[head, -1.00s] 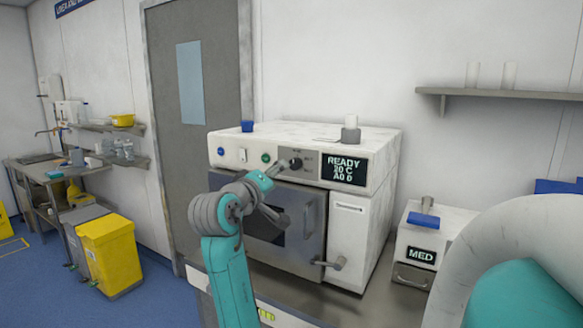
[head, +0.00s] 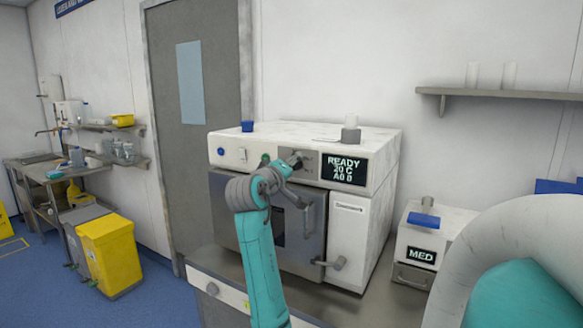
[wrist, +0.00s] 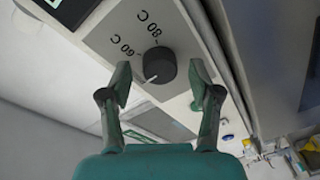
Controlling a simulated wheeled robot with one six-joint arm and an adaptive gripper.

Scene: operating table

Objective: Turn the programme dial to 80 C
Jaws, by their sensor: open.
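The programme dial (wrist: 158,66) is a round black knob on a grey plate marked 60 C and 80 C in the wrist view. Its white pointer line points to the lower left of that picture, at neither mark. My gripper (wrist: 162,76) is open, with one finger on each side of the dial; I see no clear contact. In the head view my wrist is in front of the panel and largely hides the dial and my fingers. The machine's display (head: 344,168) reads READY, 20 C and an A0 line.
The machine's door (head: 228,213) is below the panel, behind my arm. A door handle (head: 333,263) sticks out lower right. A white box marked MED (head: 421,253) stands to the right.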

